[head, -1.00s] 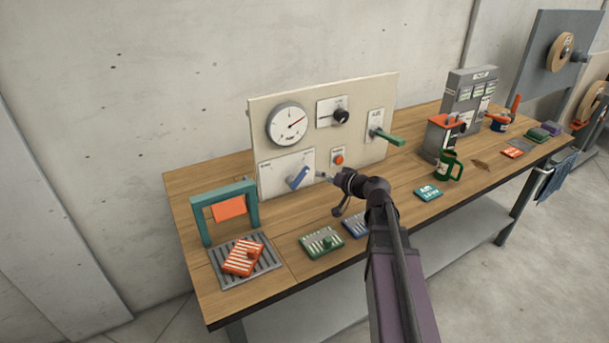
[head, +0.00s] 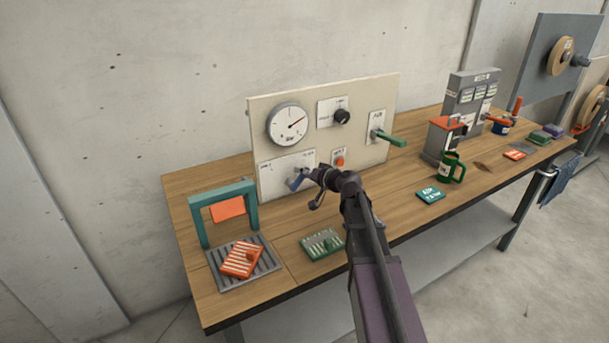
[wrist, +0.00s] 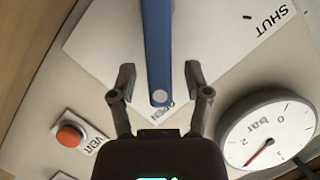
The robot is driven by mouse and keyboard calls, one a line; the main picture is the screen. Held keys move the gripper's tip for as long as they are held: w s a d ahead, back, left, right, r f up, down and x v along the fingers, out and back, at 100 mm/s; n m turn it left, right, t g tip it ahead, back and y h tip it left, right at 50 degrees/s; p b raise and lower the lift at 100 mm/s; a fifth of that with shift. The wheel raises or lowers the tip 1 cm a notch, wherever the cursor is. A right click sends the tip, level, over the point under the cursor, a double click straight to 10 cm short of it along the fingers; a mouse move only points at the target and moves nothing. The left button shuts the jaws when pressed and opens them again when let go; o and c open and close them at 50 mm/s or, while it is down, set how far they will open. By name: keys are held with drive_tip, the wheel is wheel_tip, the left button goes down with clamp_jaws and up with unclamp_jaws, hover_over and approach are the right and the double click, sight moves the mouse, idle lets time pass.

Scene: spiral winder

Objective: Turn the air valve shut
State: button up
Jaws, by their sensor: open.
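The blue valve lever (head: 296,183) sits on a white plate (head: 272,172) at the lower left of the upright panel. In the wrist view the lever (wrist: 158,45) comes down from the top edge, its rounded end near the word OPEN; SHUT is printed at the plate's upper right. My gripper (wrist: 161,78) is open, one finger on each side of the lever's end, with a visible gap on both sides. Whether the fingers reach the lever's depth I cannot tell. In the head view my gripper (head: 306,178) partly covers the lever.
The panel also carries a pressure gauge (head: 288,124), a black knob (head: 342,116), a green handle (head: 390,138) and a red button (head: 340,161). A teal frame (head: 224,209) and a green slotted block (head: 322,244) stand on the bench.

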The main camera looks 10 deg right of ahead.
clamp_jaws()
drive_tip(key=shift+d, duration=0.15)
